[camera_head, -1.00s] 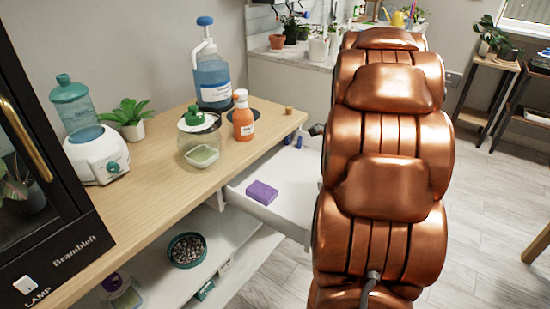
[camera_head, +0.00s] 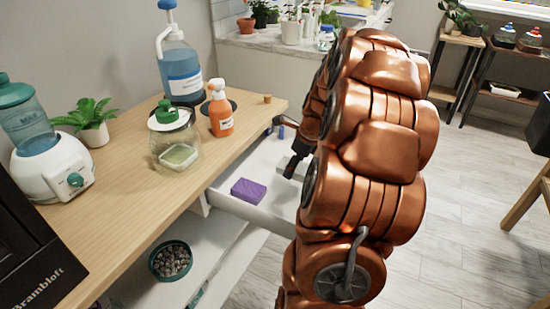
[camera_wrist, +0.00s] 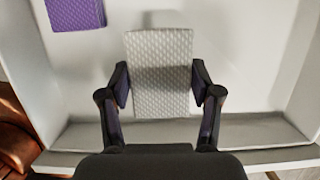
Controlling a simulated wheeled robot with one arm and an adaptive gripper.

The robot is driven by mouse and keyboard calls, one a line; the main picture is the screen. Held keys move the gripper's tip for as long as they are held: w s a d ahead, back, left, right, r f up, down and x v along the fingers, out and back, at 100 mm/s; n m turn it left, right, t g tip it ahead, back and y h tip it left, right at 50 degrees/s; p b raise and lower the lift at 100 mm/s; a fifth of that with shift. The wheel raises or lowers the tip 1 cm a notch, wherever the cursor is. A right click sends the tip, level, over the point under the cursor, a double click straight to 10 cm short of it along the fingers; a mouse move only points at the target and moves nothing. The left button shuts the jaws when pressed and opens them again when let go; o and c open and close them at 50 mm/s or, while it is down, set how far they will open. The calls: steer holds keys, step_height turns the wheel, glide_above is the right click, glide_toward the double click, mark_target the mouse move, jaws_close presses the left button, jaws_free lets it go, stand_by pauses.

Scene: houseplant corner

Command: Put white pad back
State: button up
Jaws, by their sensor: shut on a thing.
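The white quilted pad (camera_wrist: 162,100) is between the two dark fingers of my gripper (camera_wrist: 161,78), which press on its left and right edges in the wrist view. The pad is over the inside of the open white drawer (camera_wrist: 250,75); I cannot tell whether it touches the drawer floor. In the head view my gripper (camera_head: 291,167) is inside the drawer (camera_head: 262,212), partly hidden by my arm. A purple pad (camera_head: 248,190) lies flat in the drawer, left of my gripper; it also shows at the wrist view's upper left (camera_wrist: 75,13).
The wooden counter (camera_head: 115,165) above the drawer holds a glass jar (camera_head: 173,145), an orange bottle (camera_head: 220,112), a blue pump bottle (camera_head: 183,75) and a potted plant (camera_head: 90,122). A bowl of pebbles (camera_head: 171,262) sits on the shelf below.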

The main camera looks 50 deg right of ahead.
steer(key=b, duration=0.1)
glide_above(273, 162)
steer(key=shift+s+d+f, duration=0.25)
steer(key=shift+s+f, duration=0.2)
steer(key=shift+f, duration=0.1)
step_height(273, 162, down, 4)
steer(key=shift+r+b, duration=0.25)
steer(key=shift+b, duration=0.3)
steer(key=o, duration=1.1)
